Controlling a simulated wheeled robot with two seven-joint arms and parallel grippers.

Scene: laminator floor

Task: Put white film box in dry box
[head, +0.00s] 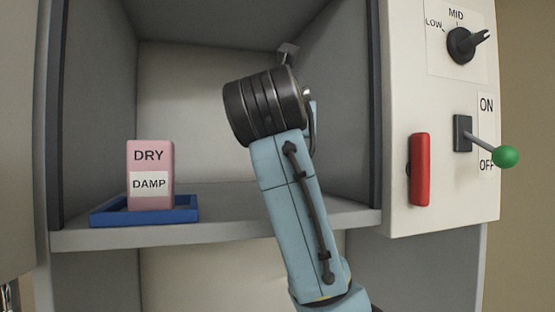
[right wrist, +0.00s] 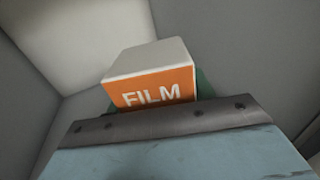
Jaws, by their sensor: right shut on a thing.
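The white film box (right wrist: 150,62) has an orange label reading FILM. In the right wrist view it shows just beyond the dark front edge of my right gripper (right wrist: 160,102), which is shut on it; a green piece shows beside it. The dry box is an open grey cabinet (head: 190,105) with a shelf. My right arm reaches into its opening in the head view. There its dark wrist hides most of the gripper, and only a small grey piece shows above it; I cannot tell what that is. My left gripper is in neither view.
A pink block (head: 150,158) marked DRY and DAMP stands in a blue tray (head: 105,214) at the shelf's left. The shelf between tray and arm is clear. A red handle (head: 419,170), a green-tipped lever (head: 505,157) and a black knob (head: 461,45) are on the right panel.

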